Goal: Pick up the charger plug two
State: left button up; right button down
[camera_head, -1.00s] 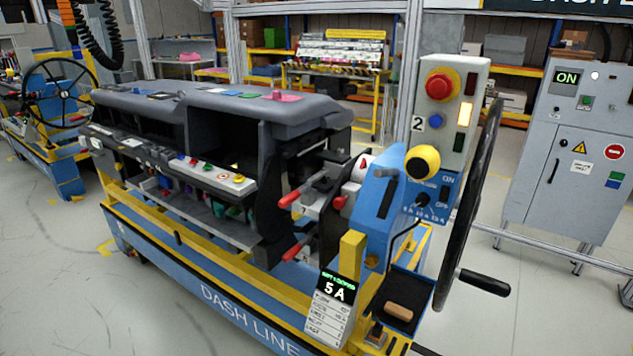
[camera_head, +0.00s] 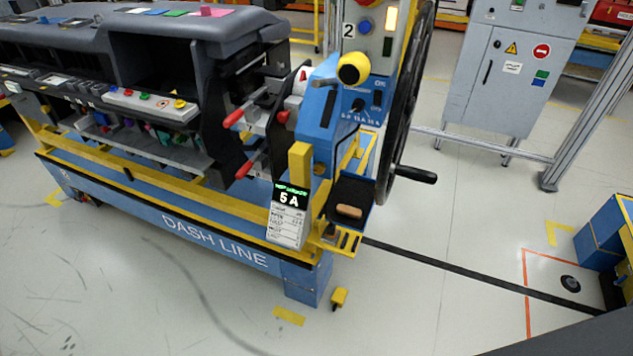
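I cannot make out a charger plug for certain. A small black knob or plug (camera_head: 357,105) sits on the blue end panel (camera_head: 318,130) of the dashboard line, too small to tell which. A black tray (camera_head: 350,192) at the end of the line holds a tan, rounded block (camera_head: 349,211). Neither of my grippers is in view.
The dashboard module (camera_head: 160,35) rests on a blue and yellow cart (camera_head: 180,222). A large black handwheel (camera_head: 400,110) with a protruding handle stands at its right end. A grey cabinet (camera_head: 510,70) stands behind. The floor in front and to the right is largely clear.

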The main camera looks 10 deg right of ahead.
aim_at(330, 232)
jog(key=z, duration=0.3)
jog(key=i+j+z, duration=0.2)
jog(key=j+z, duration=0.15)
jog(key=i+j+z, duration=0.15)
jog(key=j+z, duration=0.25)
jog(key=i+j, duration=0.1)
jog(key=j, duration=0.3)
jog(key=i+j+z, duration=0.1)
jog(key=j, duration=0.35)
jog(key=i+j, duration=0.15)
jog(key=j, duration=0.25)
